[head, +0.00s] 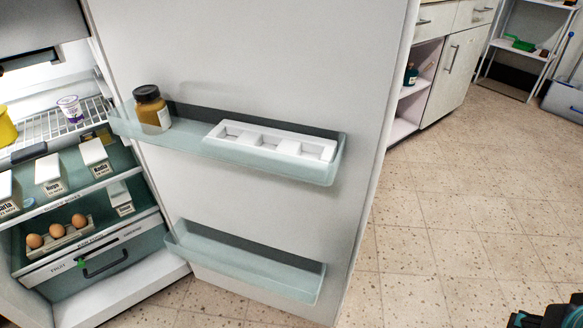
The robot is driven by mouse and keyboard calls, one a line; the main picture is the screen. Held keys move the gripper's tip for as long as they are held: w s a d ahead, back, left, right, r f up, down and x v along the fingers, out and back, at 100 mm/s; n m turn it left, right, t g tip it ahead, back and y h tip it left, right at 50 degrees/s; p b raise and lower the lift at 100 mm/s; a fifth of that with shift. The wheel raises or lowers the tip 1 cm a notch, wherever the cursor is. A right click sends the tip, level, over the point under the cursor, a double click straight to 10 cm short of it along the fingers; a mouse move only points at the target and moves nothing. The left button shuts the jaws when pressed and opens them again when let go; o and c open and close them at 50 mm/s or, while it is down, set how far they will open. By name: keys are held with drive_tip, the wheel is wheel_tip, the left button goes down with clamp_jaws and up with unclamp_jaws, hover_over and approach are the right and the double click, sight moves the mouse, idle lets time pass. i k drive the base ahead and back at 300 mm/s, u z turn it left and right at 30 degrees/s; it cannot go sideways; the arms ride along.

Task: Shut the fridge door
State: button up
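The fridge door (280,60) stands wide open and its inner side fills the middle of the head view. An upper door shelf (325,175) holds a brown jar (151,110) with a dark lid and a white tray (270,141) with square hollows. A lower door shelf (245,265) looks empty. The fridge interior (60,85) is open at the left. A dark and teal part at the bottom right corner seems to be my arm. My gripper cannot be made out.
Inside the fridge are a yellow item (6,127), a small cup (70,108), labelled white boxes, brown eggs (57,230) and a drawer (105,262). A cabinet (450,60) and a rack (525,45) stand at the back right. The tiled floor (450,210) right of the door is clear.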

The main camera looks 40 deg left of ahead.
sight(265, 172)
drive_tip(key=i, duration=3)
drive_tip(key=u, duration=4.5)
drive_tip(key=i, duration=0.5)
drive_tip(key=z, duration=0.05)
